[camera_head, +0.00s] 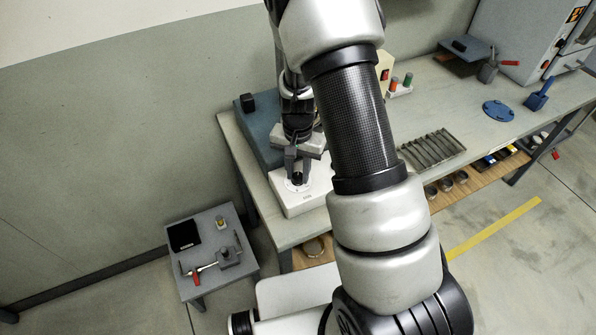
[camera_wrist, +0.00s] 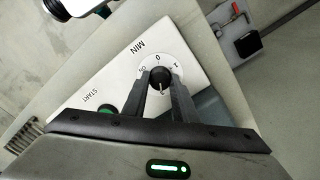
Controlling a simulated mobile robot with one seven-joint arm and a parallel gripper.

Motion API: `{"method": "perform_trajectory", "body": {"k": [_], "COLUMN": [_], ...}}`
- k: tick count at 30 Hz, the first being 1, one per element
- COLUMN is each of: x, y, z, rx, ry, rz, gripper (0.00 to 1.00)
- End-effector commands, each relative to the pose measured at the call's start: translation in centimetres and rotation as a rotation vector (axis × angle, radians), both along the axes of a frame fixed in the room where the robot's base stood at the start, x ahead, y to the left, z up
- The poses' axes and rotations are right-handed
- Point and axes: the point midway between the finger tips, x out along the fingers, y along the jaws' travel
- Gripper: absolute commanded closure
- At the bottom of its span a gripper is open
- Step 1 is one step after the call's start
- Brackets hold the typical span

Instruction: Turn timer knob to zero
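The timer knob (camera_wrist: 160,78) is small and black, on a white dial with printed numbers, 0 among them, in the wrist view. It sits on a white box (camera_head: 303,198) at the table's left end, marked MIN, with a green START button (camera_wrist: 106,109). A pale mark shows on the knob's lower side, away from the 0. My gripper (camera_wrist: 162,84) points down at the dial, its two dark fingers apart on either side of the knob. Whether they touch the knob is unclear. The fingertips also show in the head view (camera_head: 298,176).
A blue-grey block (camera_head: 258,137) stands behind the white box. A slotted metal rack (camera_head: 432,149) lies right on the table, with a blue disc (camera_head: 498,110) farther off. A low side table (camera_head: 212,283) with tools stands at the left. My arm hides the middle of the table.

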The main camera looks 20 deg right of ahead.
Motion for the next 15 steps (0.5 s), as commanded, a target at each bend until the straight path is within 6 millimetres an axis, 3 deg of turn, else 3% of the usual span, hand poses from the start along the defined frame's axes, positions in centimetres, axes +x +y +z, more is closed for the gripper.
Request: {"method": "perform_trajectory", "body": {"k": [8, 15], "x": [0.02, 0.07], "y": [0.0, 0.0], "z": [-0.06, -0.2], "rx": [0.001, 0.001], "ry": [-0.001, -0.003], "rz": [0.038, 0.176], "gripper": [0.97, 0.97]}}
